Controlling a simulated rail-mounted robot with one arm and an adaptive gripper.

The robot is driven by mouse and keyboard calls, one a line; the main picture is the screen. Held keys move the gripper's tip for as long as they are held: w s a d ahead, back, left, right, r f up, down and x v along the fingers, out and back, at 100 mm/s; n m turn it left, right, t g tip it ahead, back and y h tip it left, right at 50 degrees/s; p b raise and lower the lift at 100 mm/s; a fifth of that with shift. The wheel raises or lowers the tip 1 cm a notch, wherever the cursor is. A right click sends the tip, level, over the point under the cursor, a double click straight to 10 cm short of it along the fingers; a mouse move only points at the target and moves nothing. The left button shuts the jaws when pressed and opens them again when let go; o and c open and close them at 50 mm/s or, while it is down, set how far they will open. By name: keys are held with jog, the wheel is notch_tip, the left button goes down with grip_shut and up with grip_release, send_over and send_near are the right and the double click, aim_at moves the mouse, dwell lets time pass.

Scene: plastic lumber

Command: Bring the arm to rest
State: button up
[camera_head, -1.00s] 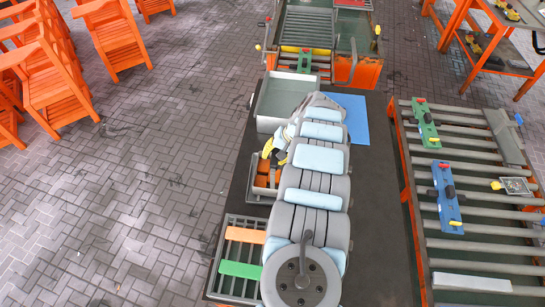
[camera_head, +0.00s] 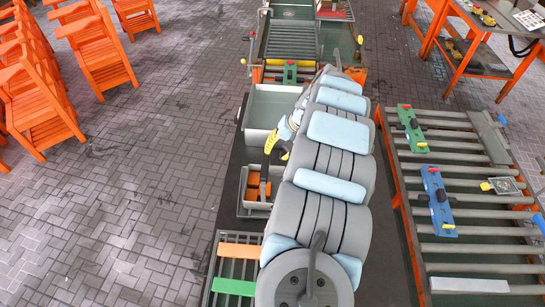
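My arm rises through the middle of the view, with its grey and light-blue links over the dark table (camera_head: 390,270). My gripper (camera_head: 272,144), with yellow parts, shows at the left side of the arm. It hangs over or near a small grey tray (camera_head: 243,196) holding orange and brown pieces. The arm covers part of the gripper, and its fingers are too small to tell open from shut. I cannot tell whether it touches the tray or its pieces.
A larger grey bin (camera_head: 262,108) stands behind the tray. A rack with an orange bar (camera_head: 240,251) and a green bar (camera_head: 234,287) is at the front left. A roller table (camera_head: 465,210) with green and blue fixtures stands to the right. Orange chairs stand on the floor at left.

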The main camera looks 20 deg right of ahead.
jog(key=shift+s+d+r, duration=0.1)
jog(key=shift+s+r, duration=0.05)
jog(key=shift+r, duration=0.2)
dwell(0.3)
